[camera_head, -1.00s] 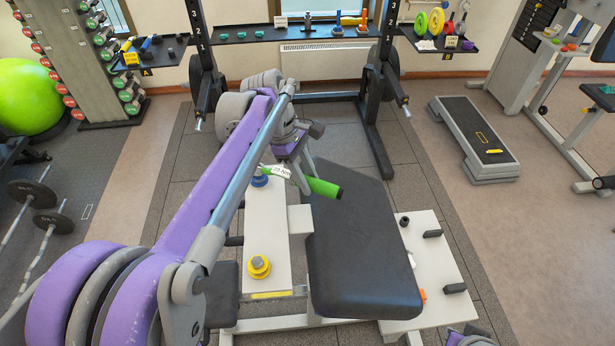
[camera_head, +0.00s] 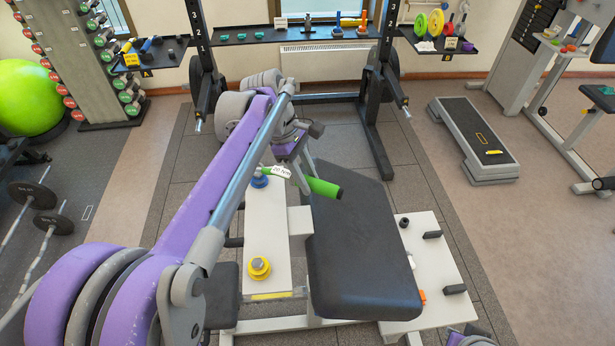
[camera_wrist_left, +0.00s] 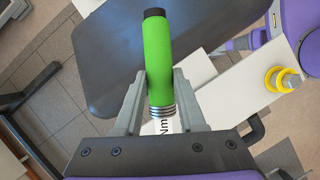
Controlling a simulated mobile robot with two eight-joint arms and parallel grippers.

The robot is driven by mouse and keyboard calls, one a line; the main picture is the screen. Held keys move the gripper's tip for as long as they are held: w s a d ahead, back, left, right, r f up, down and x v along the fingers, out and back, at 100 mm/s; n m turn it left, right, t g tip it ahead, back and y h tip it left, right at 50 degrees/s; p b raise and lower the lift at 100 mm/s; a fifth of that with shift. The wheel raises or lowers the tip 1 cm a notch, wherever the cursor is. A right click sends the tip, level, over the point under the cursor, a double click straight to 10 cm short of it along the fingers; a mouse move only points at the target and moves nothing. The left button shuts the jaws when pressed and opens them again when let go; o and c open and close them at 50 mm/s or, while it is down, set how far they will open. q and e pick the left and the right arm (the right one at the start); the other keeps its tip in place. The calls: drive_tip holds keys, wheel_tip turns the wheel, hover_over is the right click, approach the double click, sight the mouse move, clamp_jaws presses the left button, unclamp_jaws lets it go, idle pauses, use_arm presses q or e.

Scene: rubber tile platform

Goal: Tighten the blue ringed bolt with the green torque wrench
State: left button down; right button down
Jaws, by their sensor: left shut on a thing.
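The green torque wrench (camera_head: 325,187) has a green grip with a black end cap and a white "20 Nm" label. My left gripper (camera_head: 301,180) is shut on its grip near the label, and the grip's free end reaches over the black bench pad. In the left wrist view the green grip (camera_wrist_left: 157,60) stands between the fingers of my left gripper (camera_wrist_left: 160,100). The blue ringed bolt (camera_head: 260,181) is at the far end of the white beam. The wrench's head end lies close to it, but I cannot tell whether it is seated.
A yellow ringed bolt (camera_head: 259,268) stands at the near end of the white beam (camera_head: 266,232). The black bench pad (camera_head: 360,250) is right of the beam. A white board (camera_head: 432,262) with black pegs lies farther right. Rack posts stand behind.

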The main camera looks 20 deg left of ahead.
use_arm(q)
drive_tip(key=shift+r, duration=0.45)
use_arm(e)
drive_tip(key=shift+w+r, duration=0.1)
drive_tip(key=shift+r, duration=0.2)
idle(0.7)
